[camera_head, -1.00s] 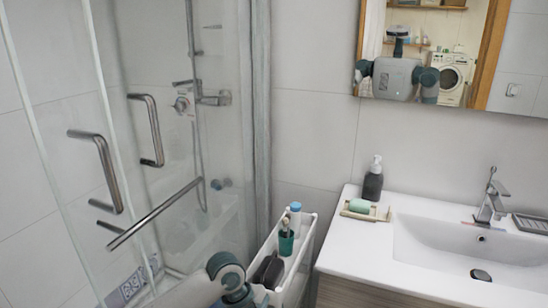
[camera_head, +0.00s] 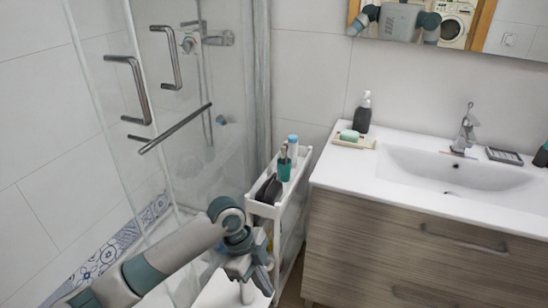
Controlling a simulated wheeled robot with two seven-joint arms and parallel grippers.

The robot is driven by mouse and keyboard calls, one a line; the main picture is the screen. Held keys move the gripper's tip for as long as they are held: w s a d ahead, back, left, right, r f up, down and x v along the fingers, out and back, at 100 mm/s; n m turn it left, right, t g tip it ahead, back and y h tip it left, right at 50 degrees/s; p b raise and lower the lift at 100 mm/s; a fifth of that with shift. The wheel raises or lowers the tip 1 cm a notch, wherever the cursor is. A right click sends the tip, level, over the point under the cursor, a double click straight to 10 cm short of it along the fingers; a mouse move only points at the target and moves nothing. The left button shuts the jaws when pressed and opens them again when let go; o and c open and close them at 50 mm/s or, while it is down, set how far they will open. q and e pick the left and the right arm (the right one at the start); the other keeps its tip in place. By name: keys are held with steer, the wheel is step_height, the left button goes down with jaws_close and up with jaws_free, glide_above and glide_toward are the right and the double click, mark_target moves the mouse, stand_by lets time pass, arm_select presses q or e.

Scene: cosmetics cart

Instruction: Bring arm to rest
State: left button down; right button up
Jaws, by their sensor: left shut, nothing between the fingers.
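My left arm (camera_head: 178,250) reaches in from the lower left. Its wrist bends down in front of the white cart. My left gripper (camera_head: 247,292) is shut and empty, low at the bottom edge of the view. The white cart (camera_head: 296,188) stands between the shower and the vanity. On its top are a teal cup (camera_head: 284,170), a blue-capped bottle (camera_head: 293,148) and dark items (camera_head: 269,190). The gripper is in front of and below the cart's top. My right gripper is out of view.
The glass shower door with metal handles (camera_head: 134,88) is at left. The vanity (camera_head: 400,230) with white sink is at right, holding a dark soap bottle (camera_head: 362,114), a green soap (camera_head: 349,135) on a dish and a tap (camera_head: 465,130). A mirror is above.

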arm_select(q)
steer(key=s+a+f+n+t+h, duration=0.1)
steer(key=s+f+n+t, duration=0.1)
steer(key=s+f+n, duration=0.3)
steer(key=s+a+f+n+t, duration=0.1)
steer(key=s+f+n, duration=0.2)
steer(key=s+n, duration=0.3)
steer(key=s+a+f+n+t+y, duration=0.2)
steer(key=s+a+n+y, duration=0.5)
steer(key=s+a, duration=1)
steer(key=w+d+f+n+t+h, duration=0.1)
steer(key=w+f, duration=0.2)
steer(key=f, duration=0.8)
steer(key=w+f+n+h, duration=0.1)
steer(key=w+f+h, duration=0.15)
steer(key=f, duration=0.85)
steer(key=s+f, duration=0.3)
steer(key=f, duration=0.5)
steer(key=s+d+f+t, duration=0.1)
steer(key=s+f, duration=0.2)
steer(key=f, duration=0.5)
steer(key=shift+s+d+f, duration=0.25)
steer(key=shift+s, duration=0.05)
